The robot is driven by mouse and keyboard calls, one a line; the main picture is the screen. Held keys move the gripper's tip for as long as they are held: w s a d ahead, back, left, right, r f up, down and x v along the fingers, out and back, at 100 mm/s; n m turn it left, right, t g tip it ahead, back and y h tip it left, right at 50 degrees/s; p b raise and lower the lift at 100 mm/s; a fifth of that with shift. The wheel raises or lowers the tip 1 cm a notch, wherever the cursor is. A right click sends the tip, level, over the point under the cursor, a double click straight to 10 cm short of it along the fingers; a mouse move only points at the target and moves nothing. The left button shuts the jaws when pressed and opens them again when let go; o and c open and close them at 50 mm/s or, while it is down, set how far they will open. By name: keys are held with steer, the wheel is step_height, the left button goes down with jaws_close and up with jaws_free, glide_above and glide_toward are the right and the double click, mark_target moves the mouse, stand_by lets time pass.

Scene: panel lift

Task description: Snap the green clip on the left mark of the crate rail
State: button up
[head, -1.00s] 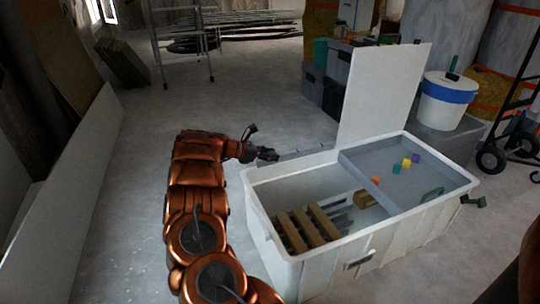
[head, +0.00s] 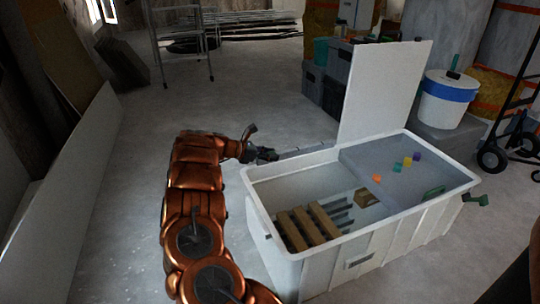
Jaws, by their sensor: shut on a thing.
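My gripper (head: 268,154) is at the far left corner of the white crate (head: 310,268), small and dark in the head view. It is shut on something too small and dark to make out. A grey strip (head: 305,150) runs along the crate's far edge, just right of my gripper; I cannot tell whether they touch. A green piece (head: 433,192) lies at the right end of the crate's grey tray (head: 360,160). Another green piece (head: 476,199) sticks out at the crate's right side. I cannot tell which is the clip. No rail marks can be made out.
The tray carries small coloured cubes (head: 407,161). Wooden slats (head: 307,226) and a brown block (head: 365,197) are inside the crate. A white panel (head: 385,92) stands upright behind it. A bucket (head: 448,100) and hand truck (head: 510,140) stand right. Floor (head: 120,215) left of my arm is clear.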

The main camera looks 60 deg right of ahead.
stand_by(0.4)
steer(key=o, duration=0.9)
steer(key=shift+o, duration=0.2)
steer(key=v, duration=1.2)
